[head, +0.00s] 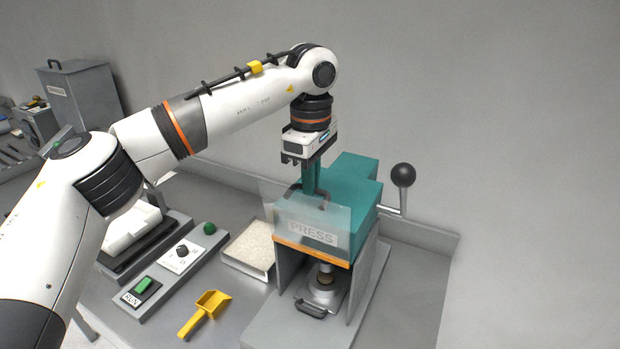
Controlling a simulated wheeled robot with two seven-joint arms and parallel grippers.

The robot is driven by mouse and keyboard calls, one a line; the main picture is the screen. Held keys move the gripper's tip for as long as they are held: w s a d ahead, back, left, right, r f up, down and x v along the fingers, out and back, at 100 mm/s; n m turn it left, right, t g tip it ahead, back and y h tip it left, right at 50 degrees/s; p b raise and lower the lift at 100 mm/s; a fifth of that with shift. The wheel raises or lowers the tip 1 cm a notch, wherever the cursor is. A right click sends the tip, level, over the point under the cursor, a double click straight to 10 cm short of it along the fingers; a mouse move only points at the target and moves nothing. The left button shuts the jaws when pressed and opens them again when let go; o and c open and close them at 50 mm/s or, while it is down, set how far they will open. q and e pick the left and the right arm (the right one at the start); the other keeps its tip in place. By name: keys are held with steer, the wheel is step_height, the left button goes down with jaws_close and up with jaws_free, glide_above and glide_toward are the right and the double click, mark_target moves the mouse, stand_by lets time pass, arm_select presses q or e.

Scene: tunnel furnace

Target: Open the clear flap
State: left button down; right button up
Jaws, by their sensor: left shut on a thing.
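The clear flap (336,222) is a see-through sheet on the front of the teal press (361,192). It stands in front of the press's upper head, over the PRESS label, which shows through it. The press opening below, with a round metal die (322,290) and its dark handle, is uncovered. My left gripper (312,193) points down at the flap from above, shut on the flap; the exact contact at its fingertips is hard to make out. My right gripper is not in view.
A ball-topped lever (403,176) sticks out at the press's right. A tray of pale powder (252,246), a yellow scoop (206,311) and a control panel with a green RUN button (143,286) lie to the left. The bench right of the press is clear.

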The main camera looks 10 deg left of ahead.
arm_select(q)
steer(key=shift+f, duration=0.35)
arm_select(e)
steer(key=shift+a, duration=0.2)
arm_select(q)
steer(key=c, duration=1.6)
jaws_free()
steer(key=shift+o, duration=0.5)
steer(key=shift+w+d, duration=0.15)
steer(key=shift+w, duration=0.2)
steer(key=shift+s+r, duration=0.2)
steer(key=shift+r, duration=0.25)
step_height(320, 180, up, 11)
steer(key=b, duration=0.1)
steer(key=shift+w, duration=0.2)
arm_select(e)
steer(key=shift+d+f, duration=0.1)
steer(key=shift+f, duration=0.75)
arm_select(q)
steer(key=shift+s, duration=0.1)
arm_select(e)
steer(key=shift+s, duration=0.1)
